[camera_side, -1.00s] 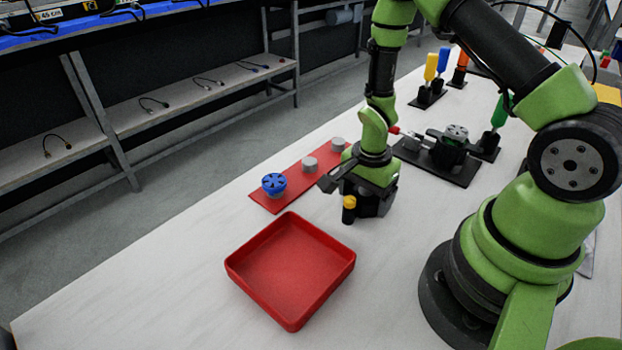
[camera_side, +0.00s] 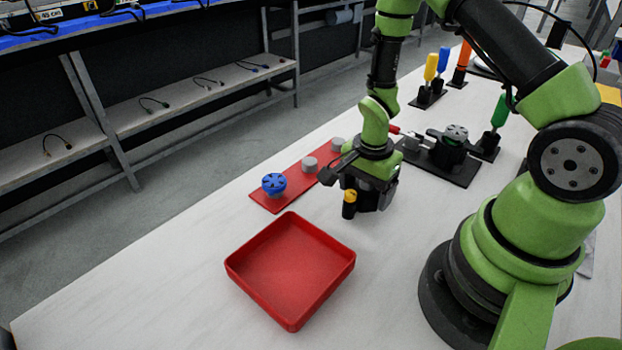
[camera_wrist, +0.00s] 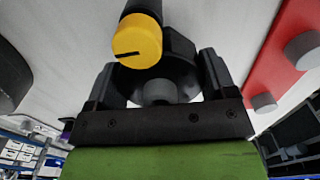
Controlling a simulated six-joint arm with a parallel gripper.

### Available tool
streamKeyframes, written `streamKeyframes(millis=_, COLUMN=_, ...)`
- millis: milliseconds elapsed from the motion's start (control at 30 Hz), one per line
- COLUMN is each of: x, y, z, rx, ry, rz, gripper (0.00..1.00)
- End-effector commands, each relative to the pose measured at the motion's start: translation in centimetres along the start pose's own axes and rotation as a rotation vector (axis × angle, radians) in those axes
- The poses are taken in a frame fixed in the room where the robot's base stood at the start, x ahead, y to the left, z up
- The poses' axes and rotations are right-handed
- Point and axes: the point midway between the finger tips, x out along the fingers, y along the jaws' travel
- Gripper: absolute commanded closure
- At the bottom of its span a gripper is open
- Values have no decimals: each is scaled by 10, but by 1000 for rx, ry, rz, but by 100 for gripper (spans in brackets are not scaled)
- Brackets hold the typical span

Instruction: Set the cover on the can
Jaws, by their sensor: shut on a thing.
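My gripper (camera_wrist: 158,68) is shut on a dark round part (camera_wrist: 180,78), apparently the cover, with a grey stub facing the wrist camera. A black cylinder with a yellow cap (camera_wrist: 138,42) shows beside it; I cannot tell if they are joined. In the side view my gripper (camera_side: 370,195) is low over the white table, right of the red plate, with the yellow cap (camera_side: 349,196) at its near side. The black can (camera_side: 447,152), with a grey spoked top, sits in a dark fixture behind and right of my gripper. The underside of the held part is hidden.
A red plate (camera_side: 290,190) carries grey pegs (camera_side: 309,164) and a blue spoked cover (camera_side: 273,184). An empty red tray (camera_side: 262,290) lies in front. Yellow, blue, orange and green handles (camera_side: 499,110) stand in dark holders behind. The table left of the tray is clear.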

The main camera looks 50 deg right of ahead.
Motion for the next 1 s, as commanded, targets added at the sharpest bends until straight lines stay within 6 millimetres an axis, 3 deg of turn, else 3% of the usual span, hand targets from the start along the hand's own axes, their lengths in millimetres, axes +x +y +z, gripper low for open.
streamKeyframes(millis=700, x=-38, y=0, z=0, rx=0, ry=2, rz=0, gripper=43)
streamKeyframes(millis=1000, x=-46, y=1, z=0, rx=-1, ry=1, rz=1, gripper=43)
